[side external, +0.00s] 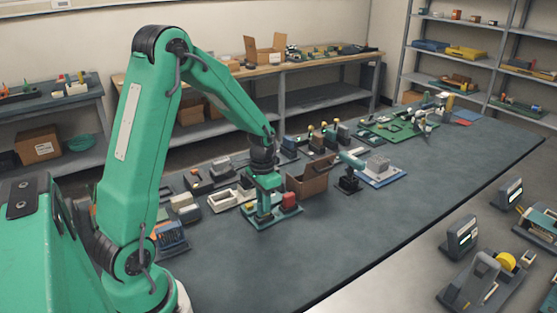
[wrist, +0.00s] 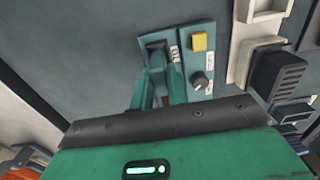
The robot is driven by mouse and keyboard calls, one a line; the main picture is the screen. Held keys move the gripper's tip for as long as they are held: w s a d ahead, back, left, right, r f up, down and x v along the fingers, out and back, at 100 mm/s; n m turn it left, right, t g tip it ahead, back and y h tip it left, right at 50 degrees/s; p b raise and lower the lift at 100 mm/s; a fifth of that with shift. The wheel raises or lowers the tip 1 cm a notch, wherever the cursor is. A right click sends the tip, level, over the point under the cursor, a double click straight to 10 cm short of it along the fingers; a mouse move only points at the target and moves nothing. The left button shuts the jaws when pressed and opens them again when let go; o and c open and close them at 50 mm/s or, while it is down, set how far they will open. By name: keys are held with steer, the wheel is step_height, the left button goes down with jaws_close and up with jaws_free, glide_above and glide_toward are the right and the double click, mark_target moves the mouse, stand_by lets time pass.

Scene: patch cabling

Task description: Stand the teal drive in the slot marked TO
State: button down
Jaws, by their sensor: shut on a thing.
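My gripper (side external: 264,203) points down over a small teal base plate (side external: 285,219) on the dark bench. It is shut on the teal drive, which is mostly hidden by the jaws and blends with their colour. A red block (side external: 290,201) stands on the same plate, just right of my gripper. In the wrist view my gripper (wrist: 158,92) reaches down beside the plate (wrist: 186,66), which has a yellow square, a dark knob and small white labels too blurred to read. I cannot tell whether the drive's lower end is inside a slot.
A brown open box (side external: 308,182) stands close right of the plate, and a white tray (side external: 222,200) lies to its left. Several small devices line the bench behind. The bench front (side external: 330,250) is clear.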

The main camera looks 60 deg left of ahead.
steer(key=shift+f, duration=0.7)
steer(key=shift+f, duration=0.15)
steer(key=c, duration=1.4)
jaws_free()
steer(key=shift+o, duration=0.2)
step_height(320, 180, up, 12)
steer(key=shift+r, duration=0.2)
